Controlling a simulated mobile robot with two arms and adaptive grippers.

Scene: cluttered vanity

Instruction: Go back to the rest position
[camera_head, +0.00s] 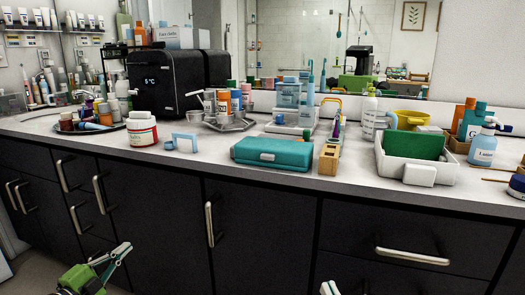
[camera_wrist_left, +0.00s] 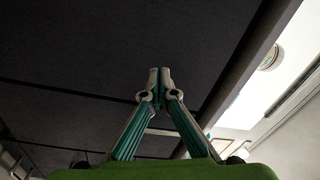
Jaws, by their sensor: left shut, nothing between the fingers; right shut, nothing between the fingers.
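My left gripper (camera_head: 126,247) is at the lower left of the head view, in front of the dark cabinet and below the counter. Its fingertips meet in the left wrist view (camera_wrist_left: 159,74), with nothing between them. My right gripper (camera_head: 329,287) shows only its fingertips at the bottom edge of the head view, also below the counter; the rest of it is out of frame. Both grippers are apart from everything on the counter.
The white counter (camera_head: 215,160) is crowded with a teal case (camera_head: 272,150), a red-and-white jar (camera_head: 142,130), a white tray (camera_head: 445,172) and a black box-shaped appliance (camera_head: 160,85). Metal handles (camera_head: 209,224) stick out from the cabinet fronts.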

